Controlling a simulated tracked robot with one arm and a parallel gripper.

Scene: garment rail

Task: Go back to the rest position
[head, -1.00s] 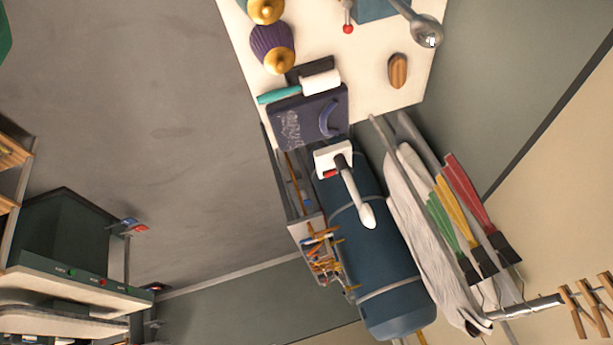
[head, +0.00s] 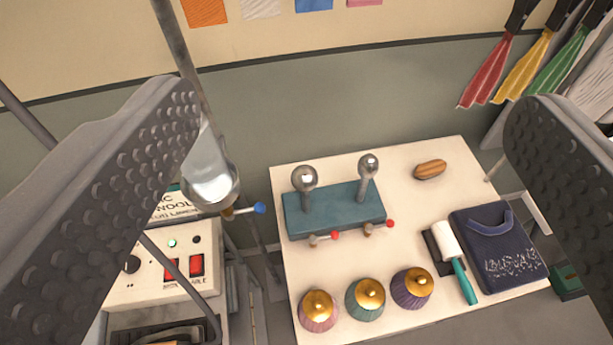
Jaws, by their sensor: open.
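My gripper (head: 350,150) shows in the head view as two dark, studded fingers, one at the left and one at the right. They are wide apart with nothing between them. The fingers are above a white table (head: 300,260), which shows below and between them. No garment or rail is between the fingers. The rest position itself is not marked by anything in view.
On the table are a teal block with two ball-topped posts (head: 335,210), several gold-topped cones (head: 366,299), a lint roller (head: 452,258), a navy bag (head: 495,250) and a wooden brush (head: 430,169). A control box (head: 165,265) stands left. Coloured strips (head: 522,68) hang upper right.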

